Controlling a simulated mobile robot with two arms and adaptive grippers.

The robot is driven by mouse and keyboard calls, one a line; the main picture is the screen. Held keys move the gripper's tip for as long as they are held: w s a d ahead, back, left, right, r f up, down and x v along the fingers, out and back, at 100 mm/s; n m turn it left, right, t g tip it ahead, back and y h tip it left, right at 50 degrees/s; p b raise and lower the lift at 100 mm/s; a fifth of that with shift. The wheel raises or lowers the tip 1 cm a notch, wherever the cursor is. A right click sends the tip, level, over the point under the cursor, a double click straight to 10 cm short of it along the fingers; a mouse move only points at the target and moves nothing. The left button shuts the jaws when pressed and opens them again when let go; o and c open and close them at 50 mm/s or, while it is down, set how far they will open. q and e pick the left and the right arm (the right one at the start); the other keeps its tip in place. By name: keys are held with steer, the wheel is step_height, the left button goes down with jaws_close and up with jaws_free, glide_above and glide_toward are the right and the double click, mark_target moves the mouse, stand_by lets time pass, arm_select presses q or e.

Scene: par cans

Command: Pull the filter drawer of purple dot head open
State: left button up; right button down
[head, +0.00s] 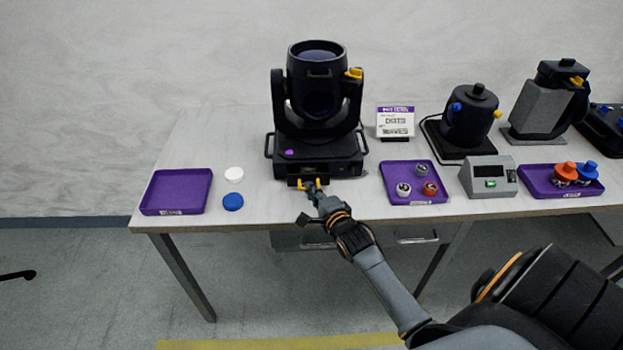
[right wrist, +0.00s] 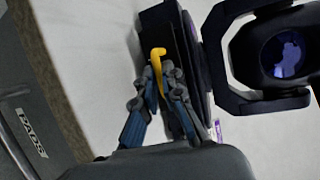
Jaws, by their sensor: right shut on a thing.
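The purple dot head (head: 317,100) is a black moving-head lamp on the table, with a purple dot on its base. A yellow handle (head: 308,183) shows at the front of its base, on the filter drawer (head: 298,181). My right gripper (head: 312,189) is at this handle. In the right wrist view the gripper (right wrist: 163,85) is shut on the yellow handle (right wrist: 157,62), beside the black base (right wrist: 168,25). The drawer's face is partly hidden by the fingers, and I cannot tell how far it stands out.
An empty purple tray (head: 177,190), a white disc (head: 234,173) and a blue disc (head: 233,201) lie left. A purple tray with small parts (head: 412,168), a grey device (head: 489,177) and other lamps stand right. The table's front edge (head: 270,223) runs below my right arm.

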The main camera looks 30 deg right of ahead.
arm_select(q)
step_height(320, 180, up, 3)
steer(key=shift+s+r+p, duration=0.1)
steer(key=shift+p, duration=0.95)
arm_select(e)
steer(key=s+a, duration=0.1)
steer(key=s, duration=0.1)
steer(key=s+a, duration=0.2)
steer(key=s, duration=0.1)
steer(key=shift+s+a, duration=0.2)
steer(key=shift+s, duration=0.1)
steer(key=c, duration=1.4)
jaws_free()
steer(key=shift+c, duration=0.2)
arm_select(q)
steer(key=shift+a, duration=0.1)
arm_select(e)
steer(key=v, duration=1.2)
